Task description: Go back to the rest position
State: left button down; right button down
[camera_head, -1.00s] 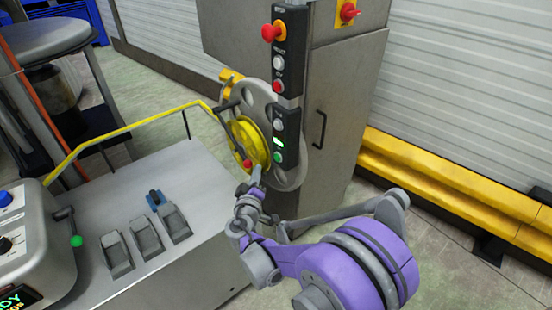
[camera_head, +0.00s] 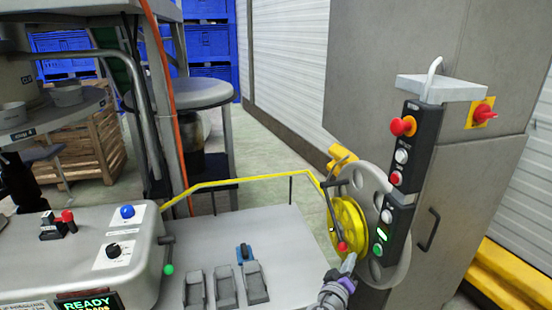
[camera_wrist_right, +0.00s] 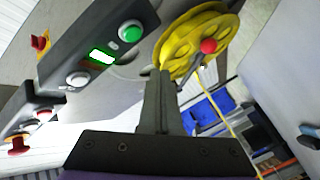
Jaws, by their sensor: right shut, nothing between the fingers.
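My right gripper (camera_head: 347,266) shows at the bottom right of the head view, just below the yellow reel and the button panel. In the right wrist view my right gripper (camera_wrist_right: 160,80) points up between the panel and the reel; its fingers are together with nothing held. The black button panel (camera_head: 404,160) carries red, white and green buttons, and its green button (camera_wrist_right: 131,33) is lit in the wrist view. My left gripper is not in view.
The yellow reel (camera_head: 349,225) with a red-knobbed crank stands close to the right gripper. A grey cabinet (camera_head: 450,180) stands at right. Blue crates (camera_head: 208,45) are at the back.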

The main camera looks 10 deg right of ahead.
jog(key=s+a+m+g+y+p, duration=0.1)
jog(key=s+a+y, duration=0.4)
jog(key=s, duration=0.8)
jog(key=s+a+f+g+y+p, duration=0.1)
jog(key=s+a+g+y+p, duration=0.3)
jog(key=s, duration=1)
jog(key=a+g+y, duration=0.2)
jog(key=a, duration=0.2)
jog(key=shift+s+f+m+g, duration=0.2)
jog(key=shift+m+g, duration=0.1)
jog(key=shift+m, duration=0.1)
